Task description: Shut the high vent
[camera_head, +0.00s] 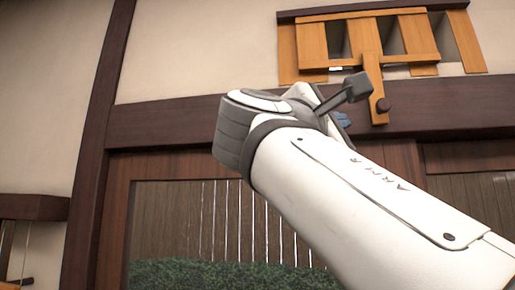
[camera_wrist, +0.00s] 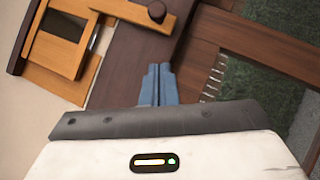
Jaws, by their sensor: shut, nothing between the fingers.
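The high vent (camera_head: 312,45) is a wooden slatted panel on the upper wall, with dark gaps showing between its slats, so it stands at least partly open. A wooden tab hangs from its slatted front and carries a dark round knob (camera_head: 383,104). In the wrist view the vent (camera_wrist: 40,74) is at upper left and the knob (camera_wrist: 157,11) at the top edge. My gripper (camera_wrist: 157,70) has its blue fingers together and empty, pointing toward the dark beam, apart from the knob. In the head view my wrist partly hides the fingers (camera_head: 343,119), left of and below the knob.
A dark wooden beam (camera_head: 460,108) runs along the wall under the vent. Below it are framed window panels (camera_head: 165,215) with greenery behind. A dark post (camera_head: 95,150) stands at left, and a wooden ledge (camera_head: 30,207) juts out at lower left.

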